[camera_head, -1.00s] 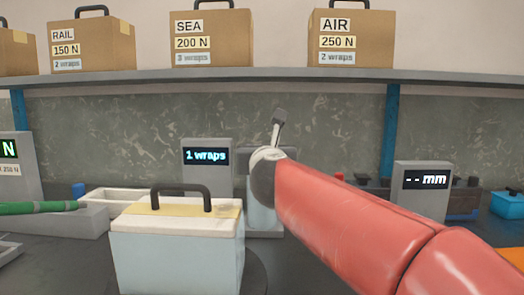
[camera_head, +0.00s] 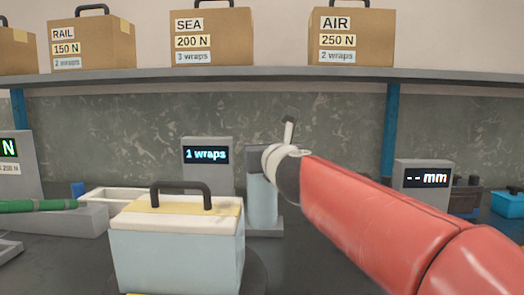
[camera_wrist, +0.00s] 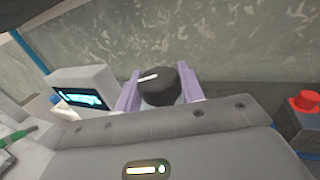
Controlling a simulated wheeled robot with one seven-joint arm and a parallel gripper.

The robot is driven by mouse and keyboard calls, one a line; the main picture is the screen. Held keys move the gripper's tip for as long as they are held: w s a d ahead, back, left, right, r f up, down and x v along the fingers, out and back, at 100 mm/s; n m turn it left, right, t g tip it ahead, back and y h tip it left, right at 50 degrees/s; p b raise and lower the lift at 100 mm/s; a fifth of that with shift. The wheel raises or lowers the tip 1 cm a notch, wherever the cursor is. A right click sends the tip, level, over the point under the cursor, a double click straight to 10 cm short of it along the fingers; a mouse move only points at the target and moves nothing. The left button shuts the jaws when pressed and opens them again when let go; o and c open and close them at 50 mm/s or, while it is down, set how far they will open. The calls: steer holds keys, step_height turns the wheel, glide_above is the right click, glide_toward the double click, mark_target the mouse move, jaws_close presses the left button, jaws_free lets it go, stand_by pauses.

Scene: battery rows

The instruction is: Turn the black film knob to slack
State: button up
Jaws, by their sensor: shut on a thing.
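The black film knob (camera_wrist: 158,88) shows in the wrist view, with a white pointer mark on its top aimed to the left. My gripper (camera_wrist: 160,94) has its two pale purple fingers on either side of the knob and is shut on it. In the head view the knob is hidden behind my gripper (camera_head: 268,158) and wrist. Below it stands the pale blue film roll (camera_head: 262,205) on a grey stand. The display beside it (camera_head: 207,155) reads "1 wraps".
A pale blue box with a black handle (camera_head: 178,255) stands in front, close to my arm. A red button (camera_wrist: 305,100) shows at right in the wrist view. Labelled cartons sit on the shelf (camera_head: 270,76) above.

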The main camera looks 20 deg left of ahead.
steer(key=shift+n+g+y, duration=0.6)
steer(key=shift+n+y, duration=0.1)
steer(key=shift+y, duration=0.2)
steer(key=n+g+y, duration=0.3)
steer(key=g, duration=0.1)
steer(key=shift+w+r+n+y+p, duration=0.1)
steer(key=shift+n+y+p, duration=0.2)
steer(key=shift+p, duration=0.1)
steer(key=n+g+y+p, duration=0.2)
steer(key=n+g, duration=0.1)
steer(key=g, duration=0.1)
steer(key=shift+r+g+p, duration=0.1)
steer(key=shift+g+p, duration=0.25)
steer(key=shift+g, duration=0.05)
steer(key=shift+n+g+y+p, duration=0.4)
steer(key=shift+n+g+p, duration=0.3)
steer(key=shift+n+g, duration=0.45)
steer(key=shift+g, duration=0.65)
steer(key=shift+s, duration=0.2)
steer(key=o, duration=1)
steer(key=shift+a+f, duration=0.1)
steer(key=shift+f, duration=0.1)
